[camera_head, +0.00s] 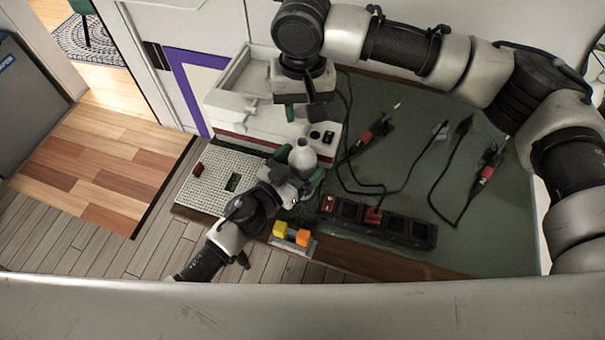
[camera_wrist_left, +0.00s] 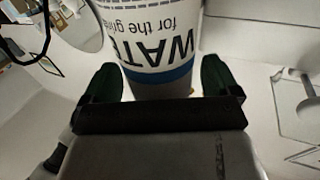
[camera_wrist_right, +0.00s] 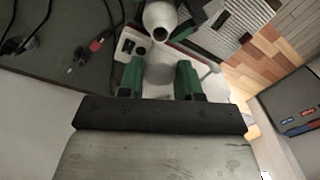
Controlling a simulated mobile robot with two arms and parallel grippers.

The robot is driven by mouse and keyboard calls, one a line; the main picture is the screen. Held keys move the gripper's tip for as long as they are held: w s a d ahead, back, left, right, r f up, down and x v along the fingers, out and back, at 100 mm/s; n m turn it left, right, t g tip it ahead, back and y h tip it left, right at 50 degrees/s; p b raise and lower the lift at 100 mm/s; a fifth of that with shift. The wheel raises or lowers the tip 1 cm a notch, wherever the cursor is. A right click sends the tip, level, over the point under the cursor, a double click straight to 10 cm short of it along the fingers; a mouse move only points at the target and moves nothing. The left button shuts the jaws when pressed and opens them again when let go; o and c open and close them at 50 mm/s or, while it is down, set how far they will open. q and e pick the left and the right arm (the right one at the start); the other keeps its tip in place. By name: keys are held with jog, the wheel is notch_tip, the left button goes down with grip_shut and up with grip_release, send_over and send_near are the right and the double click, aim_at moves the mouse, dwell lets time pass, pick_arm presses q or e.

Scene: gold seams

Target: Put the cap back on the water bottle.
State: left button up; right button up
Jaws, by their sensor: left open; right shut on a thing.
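The water bottle (camera_head: 303,157) stands upright on the table, white with a narrow neck. In the left wrist view its printed label (camera_wrist_left: 160,40) fills the space between the green fingers. My left gripper (camera_head: 304,186) is open around the bottle's body, one finger on each side. My right gripper (camera_head: 301,112) is behind and above the bottle in the head view. In the right wrist view it is shut on a pale round thing, seemingly the cap (camera_wrist_right: 160,72). The bottle's round mouth (camera_wrist_right: 160,17) shows beyond it, apart from the cap. The cap is not clear in the head view.
A black power strip (camera_head: 383,223) and cables with red-black tools (camera_head: 372,134) lie right of the bottle. A white perforated board (camera_head: 215,185) lies left, a white tray-topped box (camera_head: 240,90) behind. Orange and yellow blocks (camera_head: 292,234) sit at the front edge.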

pick_arm(q)
jog(key=c, duration=1.4)
jog(key=shift+o, duration=0.2)
pick_arm(e)
jog(key=shift+f, duration=2.5)
jog(key=shift+f, duration=0.9)
jog(key=shift+f, duration=0.5)
